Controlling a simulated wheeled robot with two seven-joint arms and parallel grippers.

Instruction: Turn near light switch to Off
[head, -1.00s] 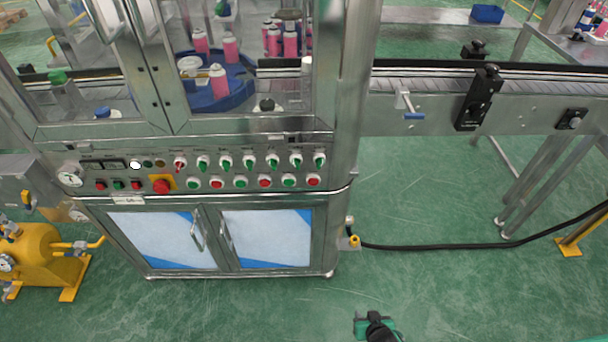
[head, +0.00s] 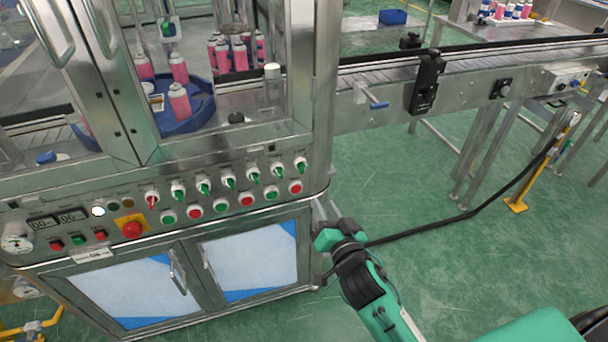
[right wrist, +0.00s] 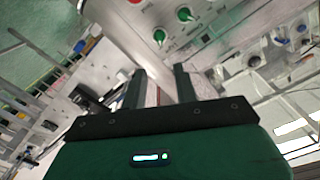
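A row of rotary switches runs across the machine's front panel in the head view, with one red knob (head: 152,200) at the left and several green knobs to its right. The rightmost green knob (head: 301,164) is near the panel's right corner. The labels are too small to read, so I cannot tell which one is the light switch. Two green knobs (right wrist: 159,36) also show in the right wrist view, beyond the fingers. My right gripper (head: 325,212) is open and empty, low and right of the panel, apart from the knobs; its parted fingers show in the wrist view (right wrist: 160,86). My left gripper is out of view.
A red emergency button (head: 132,229) and a row of red and green push buttons (head: 247,201) sit below the switches. Cabinet doors (head: 250,257) are underneath. A conveyor (head: 470,75) extends right.

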